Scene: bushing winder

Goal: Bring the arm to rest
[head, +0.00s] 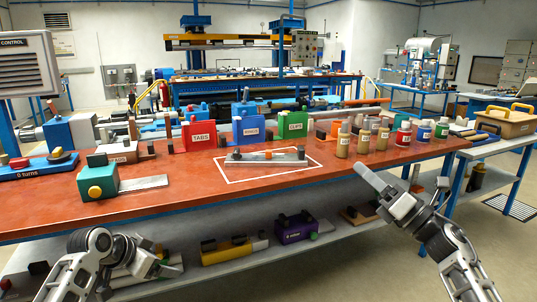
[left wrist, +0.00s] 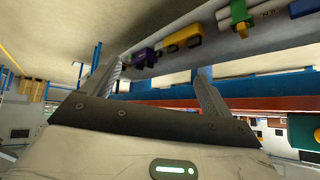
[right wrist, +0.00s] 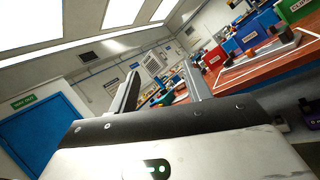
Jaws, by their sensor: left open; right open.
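My left gripper (head: 160,262) is low at the left, in front of the red bench's front edge and apart from it. In the left wrist view its two fingers (left wrist: 155,85) are spread with nothing between them. My right gripper (head: 372,185) is at the right, by the front edge of the bench, near the bottles. In the right wrist view its fingers (right wrist: 165,90) are apart and empty. The red bench (head: 60,217) carries a grey fixture plate (head: 265,157) with an orange piece, inside a white outlined rectangle.
Red TABS (head: 201,136), blue (head: 248,126) and green CLIPS (head: 292,128) bins stand behind the plate. Several bottles (head: 403,134) stand at the right. A green block with a yellow knob (head: 98,182) sits front left. The lower shelf holds a purple block (head: 296,229). Open floor lies at right.

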